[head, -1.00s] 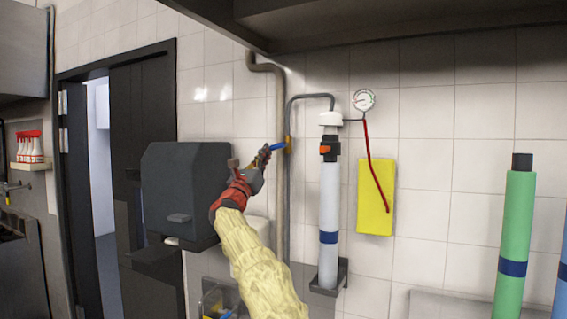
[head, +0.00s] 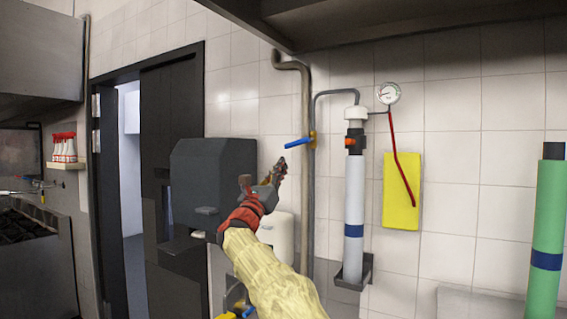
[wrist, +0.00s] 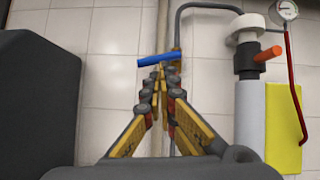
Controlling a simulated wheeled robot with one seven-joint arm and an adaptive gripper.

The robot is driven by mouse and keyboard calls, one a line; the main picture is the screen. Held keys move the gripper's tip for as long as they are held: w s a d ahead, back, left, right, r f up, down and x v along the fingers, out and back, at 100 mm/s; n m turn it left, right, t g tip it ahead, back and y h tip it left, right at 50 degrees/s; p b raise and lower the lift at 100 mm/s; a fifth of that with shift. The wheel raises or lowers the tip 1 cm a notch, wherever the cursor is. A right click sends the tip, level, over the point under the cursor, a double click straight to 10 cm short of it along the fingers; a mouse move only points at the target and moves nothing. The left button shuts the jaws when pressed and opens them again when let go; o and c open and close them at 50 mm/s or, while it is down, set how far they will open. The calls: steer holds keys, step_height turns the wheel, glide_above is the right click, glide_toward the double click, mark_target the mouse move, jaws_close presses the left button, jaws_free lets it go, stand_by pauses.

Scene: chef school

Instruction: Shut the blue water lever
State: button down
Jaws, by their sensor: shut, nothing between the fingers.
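The blue water lever (head: 298,143) sits on a brass valve on the thin grey wall pipe. It points left from the valve and lies close to level, with its free end a little lower. My gripper (head: 281,163) is just below and left of the lever in the head view, with its fingers pointing up. In the wrist view the lever (wrist: 158,60) crosses just beyond the tips of my gripper (wrist: 160,68). The fingers are together and hold nothing. I cannot tell whether the tips touch the lever.
Right of the valve stands a white filter cylinder (head: 354,190) with an orange handle (head: 350,145). A dark box (head: 212,180) is on the wall at left. A thick pipe (head: 305,190) runs beside the valve.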

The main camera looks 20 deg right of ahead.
steer(key=shift+v, duration=1.5)
steer(key=shift+s+d, duration=0.1)
steer(key=shift+s, duration=0.05)
